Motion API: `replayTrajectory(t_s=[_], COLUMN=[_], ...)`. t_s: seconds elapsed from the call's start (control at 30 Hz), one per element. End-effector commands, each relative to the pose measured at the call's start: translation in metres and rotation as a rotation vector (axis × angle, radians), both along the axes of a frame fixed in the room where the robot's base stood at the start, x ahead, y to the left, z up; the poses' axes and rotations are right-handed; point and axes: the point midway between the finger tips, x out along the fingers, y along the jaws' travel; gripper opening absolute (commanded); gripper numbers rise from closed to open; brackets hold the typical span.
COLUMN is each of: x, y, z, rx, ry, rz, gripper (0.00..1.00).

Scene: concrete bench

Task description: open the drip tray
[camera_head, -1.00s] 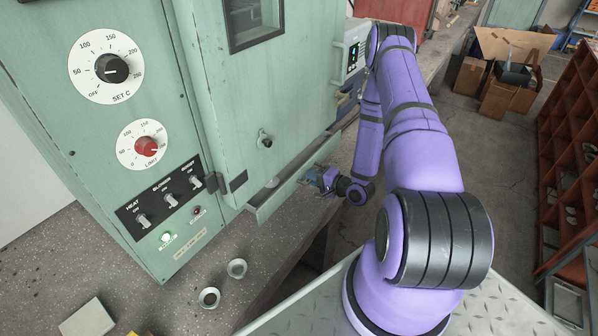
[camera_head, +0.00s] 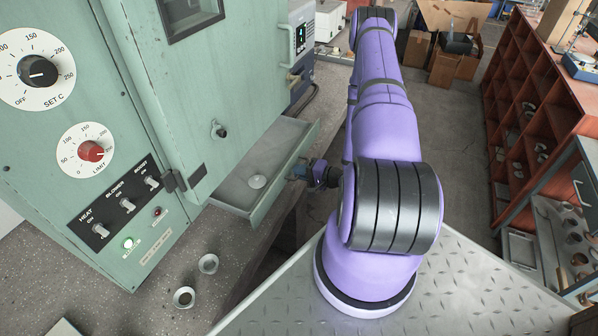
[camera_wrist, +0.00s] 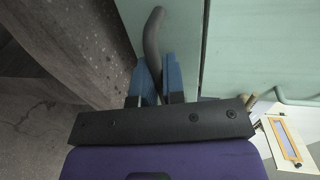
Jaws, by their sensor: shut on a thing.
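The drip tray (camera_head: 233,190) is a shallow green drawer under the door of the green oven cabinet. It is pulled out, and its grey floor shows with a small round metal dish (camera_head: 257,181) on it. My gripper (camera_head: 297,172) is at the tray's front panel. In the wrist view my gripper's blue fingers (camera_wrist: 158,85) are shut on a grey curved handle (camera_wrist: 153,40), with the green front panel (camera_wrist: 185,45) beyond. In the head view the handle is mostly hidden by the gripper.
The oven door (camera_head: 225,90) is shut above the tray. Two small metal cups (camera_head: 208,263) stand on the speckled bench. A red shelf unit (camera_head: 540,110) stands at the right, with open floor (camera_head: 455,150) between it and my arm.

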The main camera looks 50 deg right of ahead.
Motion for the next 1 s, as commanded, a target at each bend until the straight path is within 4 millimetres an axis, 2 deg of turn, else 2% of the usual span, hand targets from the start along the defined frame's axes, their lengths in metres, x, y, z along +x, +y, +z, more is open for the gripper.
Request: replayTrajectory(t_s=[0.03,0.07,0.1,0.17,0.43,0.57,1.0], x=[0.0,0.0,0.0,0.0,0.0,-0.008,-0.078], y=[-0.001,-0.001,-0.001,0.0,-0.001,-0.004,-0.029], z=[0.0,0.0,0.0,0.0,0.0,0.002,0.017], rx=[0.0,0.0,-0.001,0.0,0.0,-0.001,0.0], ry=[0.0,0.0,0.0,0.0,0.0,0.001,0.001], rz=[-0.001,-0.001,-0.001,-0.001,-0.001,-0.001,-0.004], gripper=[0.0,0.15,0.24,0.35,0.35,0.35,0.35])
